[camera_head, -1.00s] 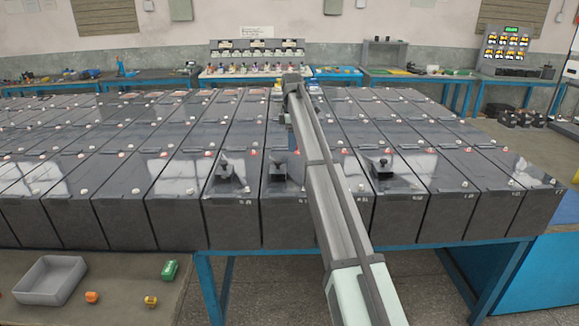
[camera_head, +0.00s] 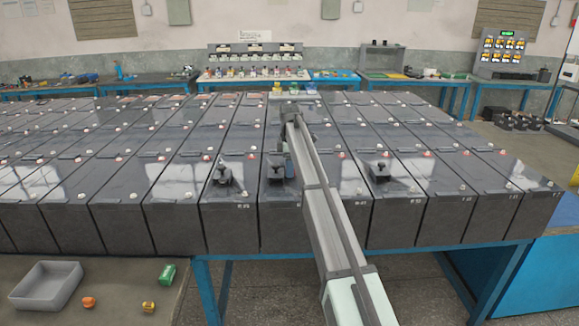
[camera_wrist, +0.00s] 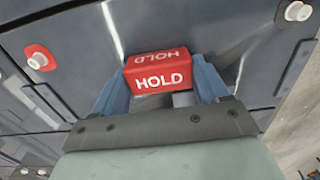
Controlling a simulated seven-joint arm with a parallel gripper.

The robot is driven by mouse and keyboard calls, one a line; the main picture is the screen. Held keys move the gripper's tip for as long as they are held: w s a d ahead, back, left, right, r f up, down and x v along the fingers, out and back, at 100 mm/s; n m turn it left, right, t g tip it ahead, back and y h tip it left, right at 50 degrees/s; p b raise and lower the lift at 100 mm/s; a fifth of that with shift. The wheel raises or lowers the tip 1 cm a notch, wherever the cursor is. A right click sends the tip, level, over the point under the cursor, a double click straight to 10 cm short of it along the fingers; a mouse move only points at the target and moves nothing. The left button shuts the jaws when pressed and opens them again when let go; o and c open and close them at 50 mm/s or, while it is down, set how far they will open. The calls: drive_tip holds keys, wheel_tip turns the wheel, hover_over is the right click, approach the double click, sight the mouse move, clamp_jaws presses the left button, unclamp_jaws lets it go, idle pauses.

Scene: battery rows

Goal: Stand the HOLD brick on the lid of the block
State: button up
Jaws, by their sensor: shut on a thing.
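The red HOLD brick (camera_wrist: 158,74) is between the two blue fingers of my gripper (camera_wrist: 164,90) in the wrist view. The gripper is shut on it, and two of its faces show white HOLD lettering. Behind the brick is the dark grey lid (camera_wrist: 215,45) of a battery block, with a red-ringed terminal at the left and a white terminal at the upper right. I cannot tell whether the brick touches the lid. In the head view my arm reaches over the battery rows, and its wrist (camera_head: 290,108) hides the fingers and brick.
Battery blocks (camera_head: 230,215) stand in close rows on a blue-framed stand. Black knobbed fittings (camera_head: 222,173) (camera_head: 380,170) stand up from some front lids. A grey tray (camera_head: 47,286) and a green item (camera_head: 167,274) lie on the lower-left surface.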

drive_tip(key=shift+f, duration=0.2)
drive_tip(key=o, duration=1.1)
drive_tip(key=shift+c, duration=0.2)
drive_tip(key=shift+r, duration=0.1)
wheel_tip(320, 180, up, 12)
drive_tip(key=shift+r, duration=0.1)
